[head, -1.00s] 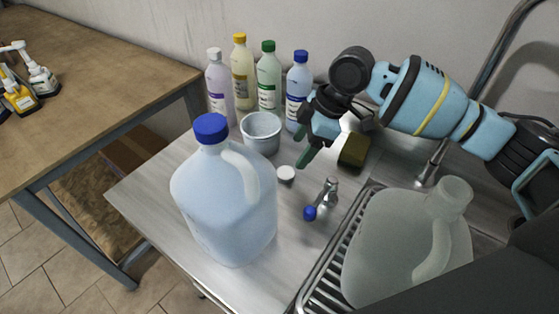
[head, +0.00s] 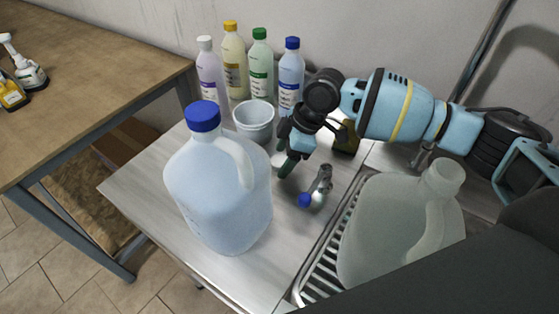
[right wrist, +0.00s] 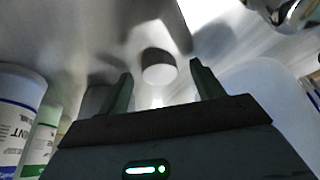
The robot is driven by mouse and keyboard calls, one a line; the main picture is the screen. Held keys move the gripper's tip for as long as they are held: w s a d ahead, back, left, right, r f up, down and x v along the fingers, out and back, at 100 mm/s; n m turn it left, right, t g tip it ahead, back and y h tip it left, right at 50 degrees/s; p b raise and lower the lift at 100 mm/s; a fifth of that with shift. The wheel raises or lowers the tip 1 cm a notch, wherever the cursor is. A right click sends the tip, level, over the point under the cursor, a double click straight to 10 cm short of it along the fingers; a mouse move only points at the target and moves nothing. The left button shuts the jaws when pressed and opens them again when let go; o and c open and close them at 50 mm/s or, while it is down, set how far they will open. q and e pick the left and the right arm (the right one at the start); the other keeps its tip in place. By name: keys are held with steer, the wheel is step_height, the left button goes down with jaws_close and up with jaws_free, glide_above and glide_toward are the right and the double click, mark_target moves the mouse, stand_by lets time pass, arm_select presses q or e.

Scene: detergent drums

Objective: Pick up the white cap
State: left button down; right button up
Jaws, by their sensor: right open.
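The white cap (head: 279,160) lies on the metal counter, right of the large blue-capped jug (head: 219,190). In the right wrist view the cap (right wrist: 158,66) shows ahead of my right gripper (right wrist: 160,80), in line with the gap between the two fingers. The right gripper (head: 286,158) is open and close to the cap. In the head view a finger partly covers the cap. I cannot tell whether a finger touches it. My left gripper is not in view.
A white cup (head: 254,122) and several capped bottles (head: 262,72) stand behind the cap. A sponge (head: 345,138) lies behind the gripper. A translucent jug (head: 390,230) stands on the drain rack at right.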

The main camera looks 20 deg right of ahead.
mark_target(283, 160)
steer(key=shift+a+f, duration=0.1)
steer(key=shift+f, duration=0.1)
steer(key=c, duration=1)
steer(key=shift+c, duration=0.2)
step_height(283, 160, up, 10)
steer(key=shift+w+r, duration=0.1)
